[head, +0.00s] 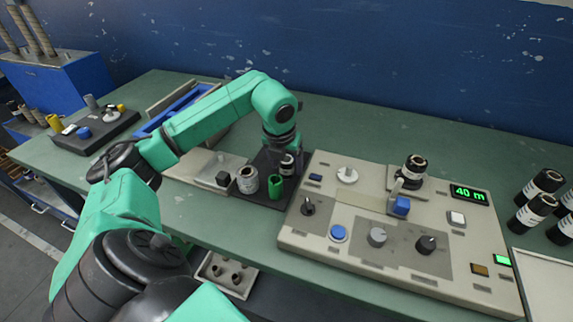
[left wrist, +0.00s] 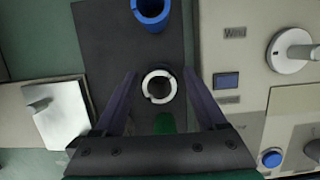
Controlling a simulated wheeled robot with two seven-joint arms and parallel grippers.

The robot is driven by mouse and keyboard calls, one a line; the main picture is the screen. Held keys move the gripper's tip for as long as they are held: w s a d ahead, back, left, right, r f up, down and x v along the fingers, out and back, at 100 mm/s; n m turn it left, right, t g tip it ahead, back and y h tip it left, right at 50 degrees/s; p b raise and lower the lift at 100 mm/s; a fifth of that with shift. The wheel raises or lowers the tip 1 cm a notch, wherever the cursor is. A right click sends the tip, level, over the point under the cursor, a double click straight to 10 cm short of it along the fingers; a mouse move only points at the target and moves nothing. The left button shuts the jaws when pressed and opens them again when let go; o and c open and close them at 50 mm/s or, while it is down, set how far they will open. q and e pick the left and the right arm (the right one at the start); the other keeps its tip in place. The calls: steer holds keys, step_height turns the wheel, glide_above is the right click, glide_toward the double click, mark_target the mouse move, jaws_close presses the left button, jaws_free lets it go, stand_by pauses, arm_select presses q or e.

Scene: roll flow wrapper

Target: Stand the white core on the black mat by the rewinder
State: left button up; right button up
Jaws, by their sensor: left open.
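The white core shows end-on as a white ring (left wrist: 147,91) in the left wrist view. It looks upright over the black mat (left wrist: 110,35). My left gripper (left wrist: 160,88) is open, pointing down, with its two fingers on either side of the core and visible gaps between. In the head view the left gripper (head: 287,158) is over the mat (head: 250,198), left of the rewinder panel (head: 375,265), and partly covers the core. I cannot tell exactly whether the core's base touches the mat. My right gripper is not in view.
A green core (head: 275,188) and a grey-white roll (head: 247,181) stand close by on the mat. A blue core (left wrist: 151,20) stands at the mat's far side. Black rolls (head: 537,187) stand at the far right.

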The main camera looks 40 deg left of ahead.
arm_select(q)
steer(key=v, duration=1.1)
steer(key=shift+s+r+p, duration=0.15)
steer(key=shift+r+p, duration=0.1)
steer(key=shift+p, duration=0.2)
